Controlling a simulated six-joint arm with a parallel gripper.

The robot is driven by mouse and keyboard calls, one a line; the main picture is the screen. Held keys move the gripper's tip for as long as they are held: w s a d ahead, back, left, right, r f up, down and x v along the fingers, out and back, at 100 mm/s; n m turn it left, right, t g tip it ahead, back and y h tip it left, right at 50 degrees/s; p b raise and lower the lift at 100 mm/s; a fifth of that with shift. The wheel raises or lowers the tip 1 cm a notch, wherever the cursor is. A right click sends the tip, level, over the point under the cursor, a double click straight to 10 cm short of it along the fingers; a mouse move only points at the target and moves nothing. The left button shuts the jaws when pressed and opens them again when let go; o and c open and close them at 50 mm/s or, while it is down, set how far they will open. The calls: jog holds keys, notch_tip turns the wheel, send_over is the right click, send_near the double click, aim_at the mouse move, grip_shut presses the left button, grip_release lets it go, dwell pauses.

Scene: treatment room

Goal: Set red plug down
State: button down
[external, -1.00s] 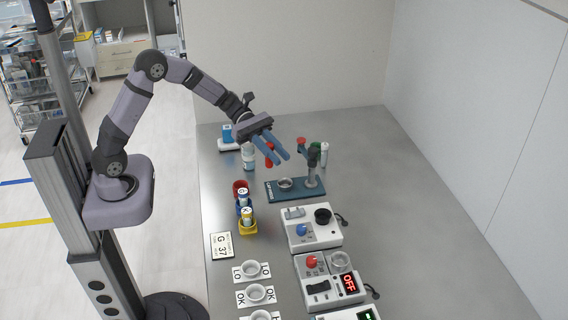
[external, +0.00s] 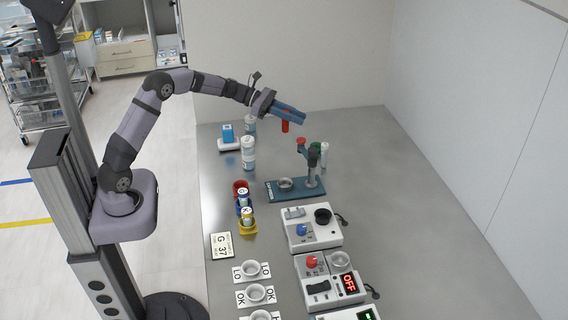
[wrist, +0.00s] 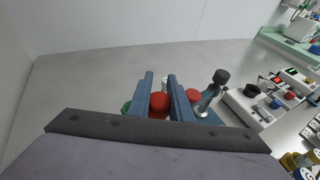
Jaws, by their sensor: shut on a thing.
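My gripper (external: 290,114) reaches out over the far part of the grey table, with its blue fingers pointing right. It is shut on the red plug (external: 285,127), which hangs below the fingers, clear of the table. In the wrist view the red plug (wrist: 159,104) shows between the two fingers of my gripper (wrist: 163,92). Its lower end is hidden there.
A press stand (external: 312,170) with a red knob stands right of a small dish, near a green-capped vial (external: 324,155). The table's far right is clear.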

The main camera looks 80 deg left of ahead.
jog(key=shift+f+p, duration=0.4)
jog(key=shift+f, duration=4.9)
jog(key=shift+f, duration=0.15)
jog(key=c, duration=1.6)
grip_release()
jog(key=b+v, duration=0.1)
jog(key=v, duration=1.1)
jog(key=shift+b, duration=0.3)
jog(key=shift+d, duration=0.1)
